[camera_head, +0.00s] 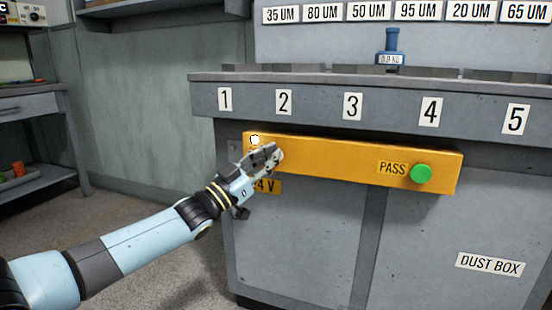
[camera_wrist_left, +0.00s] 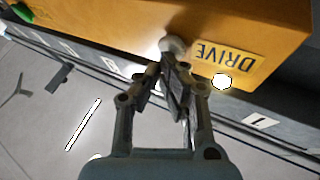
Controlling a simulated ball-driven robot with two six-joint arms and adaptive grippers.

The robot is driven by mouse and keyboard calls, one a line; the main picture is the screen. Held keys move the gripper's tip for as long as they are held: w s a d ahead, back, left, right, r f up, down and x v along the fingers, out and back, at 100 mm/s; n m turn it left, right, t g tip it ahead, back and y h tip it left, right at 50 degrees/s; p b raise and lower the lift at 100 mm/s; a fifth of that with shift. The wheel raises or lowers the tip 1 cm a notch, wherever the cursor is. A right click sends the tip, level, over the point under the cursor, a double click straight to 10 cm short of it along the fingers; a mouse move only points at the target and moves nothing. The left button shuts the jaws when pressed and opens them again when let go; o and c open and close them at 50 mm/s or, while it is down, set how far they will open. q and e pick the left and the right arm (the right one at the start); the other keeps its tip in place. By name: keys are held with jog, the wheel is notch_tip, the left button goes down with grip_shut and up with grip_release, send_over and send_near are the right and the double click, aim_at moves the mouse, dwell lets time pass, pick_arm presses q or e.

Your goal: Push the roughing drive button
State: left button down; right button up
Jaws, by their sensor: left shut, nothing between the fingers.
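The yellow control panel (camera_head: 330,163) juts from the grey cabinet. In the left wrist view, where it appears upside down, a pale round button (camera_wrist_left: 174,46) sits beside a DRIVE label (camera_wrist_left: 229,55). My left gripper (camera_wrist_left: 168,66) is shut and empty, its tips right at this button; I cannot tell whether it is pressed in. In the head view my left gripper (camera_head: 275,153) is in front of the panel's left part and hides the button and label. A lit white lamp (camera_head: 255,140) shows at the panel's upper left and also in the left wrist view (camera_wrist_left: 221,82). My right gripper is not in view.
A green button (camera_head: 421,174) beside a PASS label (camera_head: 392,168) is at the panel's right end. The cabinet top (camera_head: 330,80) overhangs the panel, with a blue weight (camera_head: 391,48) on it. A shelf bench (camera_head: 30,110) stands at far left. Floor is free between.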

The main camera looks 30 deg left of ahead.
pick_arm(q)
jog(key=shift+w, duration=0.2)
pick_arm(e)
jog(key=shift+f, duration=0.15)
pick_arm(q)
jog(key=shift+s, duration=0.15)
jog(key=shift+s+d+p, duration=0.1)
jog(key=shift+s+p, duration=0.1)
jog(key=shift+p, duration=0.1)
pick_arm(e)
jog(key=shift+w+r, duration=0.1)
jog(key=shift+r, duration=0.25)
pick_arm(q)
jog(key=s+d+p, duration=0.1)
jog(key=s+p, duration=0.2)
jog(key=s, duration=0.3)
jog(key=shift+d+p, duration=0.2)
jog(key=shift+p, duration=0.2)
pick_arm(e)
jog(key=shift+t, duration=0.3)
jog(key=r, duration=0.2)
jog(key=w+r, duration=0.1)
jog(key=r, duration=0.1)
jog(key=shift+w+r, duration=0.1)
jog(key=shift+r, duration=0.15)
